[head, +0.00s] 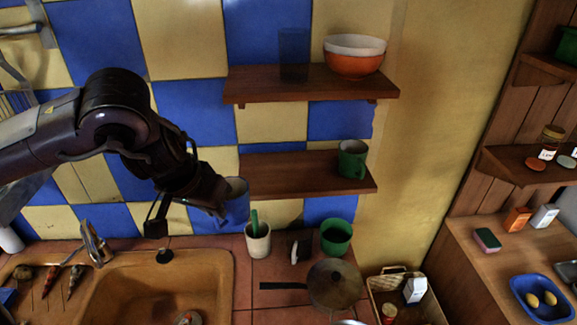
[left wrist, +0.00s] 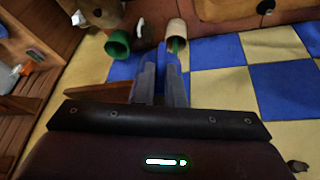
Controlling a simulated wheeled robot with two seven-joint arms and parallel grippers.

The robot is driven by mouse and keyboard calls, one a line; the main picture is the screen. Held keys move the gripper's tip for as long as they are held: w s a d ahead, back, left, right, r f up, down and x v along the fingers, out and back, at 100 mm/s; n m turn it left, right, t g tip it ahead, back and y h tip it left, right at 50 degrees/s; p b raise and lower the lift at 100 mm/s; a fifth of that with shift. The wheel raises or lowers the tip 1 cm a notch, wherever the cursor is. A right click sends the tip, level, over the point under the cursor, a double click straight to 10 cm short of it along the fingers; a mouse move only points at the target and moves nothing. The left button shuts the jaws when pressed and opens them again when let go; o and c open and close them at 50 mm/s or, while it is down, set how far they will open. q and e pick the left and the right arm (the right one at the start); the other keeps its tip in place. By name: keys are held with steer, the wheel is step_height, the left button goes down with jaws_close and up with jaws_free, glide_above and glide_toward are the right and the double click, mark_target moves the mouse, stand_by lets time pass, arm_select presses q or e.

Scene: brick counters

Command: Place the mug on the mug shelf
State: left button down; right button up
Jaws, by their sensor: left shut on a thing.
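My left gripper (head: 218,205) is shut on a blue mug (head: 237,199), which looks upright. It holds the mug in the air just left of the lower wooden shelf (head: 290,178), near that shelf's left end. In the left wrist view, the fingers (left wrist: 160,85) are close together with a blue strip between them; most of the mug is hidden there. A green mug (head: 352,160) stands at the right end of the lower shelf. The rest of that shelf's top is bare. My right gripper is not in view.
The upper shelf (head: 310,83) holds an orange and white bowl (head: 355,57) and a dark blue see-through cup (head: 294,54). Below are a white cup (head: 257,240), a green pot (head: 336,237), a pan (head: 334,284) and the sink (head: 150,290).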

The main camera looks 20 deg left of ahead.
arm_select(q)
steer(key=w, duration=0.5)
steer(key=w+d, duration=0.1)
steer(key=w, duration=0.5)
steer(key=w+d, duration=0.1)
steer(key=w, duration=0.5)
steer(key=shift+w+d+f, duration=0.15)
steer(key=shift+w+f, duration=0.1)
steer(key=shift+f, duration=0.15)
steer(key=shift+w+f, duration=0.15)
steer(key=shift+f, duration=0.3)
steer(key=shift+s, duration=0.2)
steer(key=c, duration=2)
jaws_free()
steer(key=o, duration=0.5)
steer(key=shift+w, duration=0.1)
